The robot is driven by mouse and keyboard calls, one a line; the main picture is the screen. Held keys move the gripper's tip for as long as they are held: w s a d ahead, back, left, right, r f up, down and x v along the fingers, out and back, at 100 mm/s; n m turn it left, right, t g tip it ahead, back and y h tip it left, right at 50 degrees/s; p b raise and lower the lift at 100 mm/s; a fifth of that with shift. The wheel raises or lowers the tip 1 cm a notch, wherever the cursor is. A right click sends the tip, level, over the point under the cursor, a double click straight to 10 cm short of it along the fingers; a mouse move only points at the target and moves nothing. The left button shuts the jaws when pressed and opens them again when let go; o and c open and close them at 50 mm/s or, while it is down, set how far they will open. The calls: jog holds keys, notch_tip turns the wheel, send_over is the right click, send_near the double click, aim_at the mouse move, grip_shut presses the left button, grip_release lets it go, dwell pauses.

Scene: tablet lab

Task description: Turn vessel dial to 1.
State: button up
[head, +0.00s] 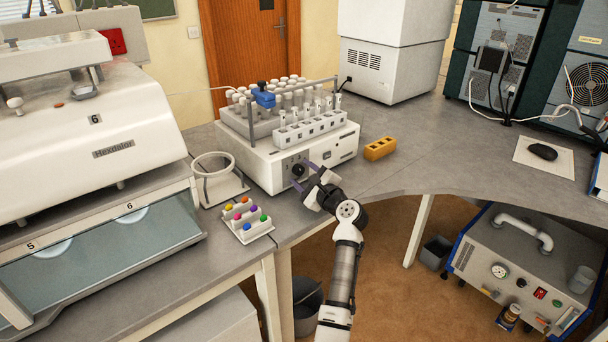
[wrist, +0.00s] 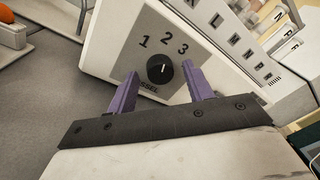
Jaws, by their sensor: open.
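The vessel dial (wrist: 160,69) is a round black knob on the pale front panel of a white bench machine (head: 320,158), with 1, 2 and 3 printed around it. Its short white mark appears to point toward the 2. It also shows as a dark knob in the head view (head: 298,170). My gripper (wrist: 159,70) is open, with one purple finger on each side of the dial. Gaps show between the fingers and the knob in the wrist view; I cannot tell how deep the fingertips reach. The label under the dial is partly hidden by my gripper.
Racks of capped vials (head: 282,97) stand on the machine. The bench on the right is mostly clear.

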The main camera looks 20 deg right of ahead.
jog(key=c, duration=1)
jog(key=shift+o, duration=0.2)
jog(key=shift+b, duration=0.3)
jog(key=shift+f+n+b, duration=0.25)
jog(key=shift+n+b, duration=0.65)
jog(key=shift+b, duration=0.3)
jog(key=n+b, duration=0.2)
jog(key=b, duration=0.1)
jog(key=n+b, duration=0.2)
jog(key=shift+n+t+b, duration=0.3)
jog(key=shift+b, duration=0.1)
jog(key=shift+d+r+n+b, duration=0.1)
jog(key=shift+r+n+b, duration=0.05)
jog(key=shift+n+b, duration=0.7)
